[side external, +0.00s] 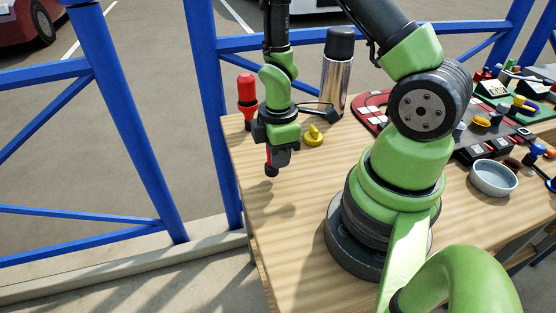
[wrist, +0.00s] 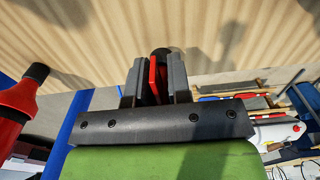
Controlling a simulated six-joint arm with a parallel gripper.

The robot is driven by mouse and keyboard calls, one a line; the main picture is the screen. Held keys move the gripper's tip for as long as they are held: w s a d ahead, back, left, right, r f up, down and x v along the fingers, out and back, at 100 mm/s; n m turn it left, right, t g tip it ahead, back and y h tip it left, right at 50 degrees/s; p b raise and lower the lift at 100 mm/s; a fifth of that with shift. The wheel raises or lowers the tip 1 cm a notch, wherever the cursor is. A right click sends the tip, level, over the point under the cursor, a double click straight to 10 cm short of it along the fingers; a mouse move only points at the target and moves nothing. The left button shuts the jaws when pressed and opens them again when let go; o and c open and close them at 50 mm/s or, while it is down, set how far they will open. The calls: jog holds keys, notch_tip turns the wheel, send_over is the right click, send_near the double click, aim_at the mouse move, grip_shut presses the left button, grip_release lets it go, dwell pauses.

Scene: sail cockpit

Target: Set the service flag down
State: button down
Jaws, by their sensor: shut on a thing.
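The flag appears to be held above the wood. The fingers hide much of it, and the exact gap to the table cannot be told.
A red bottle (side external: 246,91), a silver flask (side external: 338,75) and a yellow knob-like piece (side external: 313,137) stand behind my gripper. A red track-like board (side external: 372,108), panels with knobs and a grey bowl (side external: 493,178) lie right. Bare wooden tabletop (side external: 290,220) is in front.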

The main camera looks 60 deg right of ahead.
jog(key=shift+f, duration=1)
jog(key=c, duration=1.1)
grip_release()
jog(key=shift+f, duration=0.1)
jog(key=shift+o, duration=0.2)
notch_tip(320, 180, up, 12)
jog(key=shift+r, duration=0.2)
jog(key=s+a+r+m+t+y, duration=0.1)
jog(key=s+a+r+m+t, duration=0.2)
jog(key=r+m, duration=0.3)
jog(key=s+a+r+m+t+y, duration=0.1)
jog(key=s+a+r+m+t, duration=0.3)
jog(key=r+m, duration=0.3)
notch_tip(320, 180, up, 3)
jog(key=shift+s+a+r, duration=0.2)
jog(key=shift+a, duration=0.3)
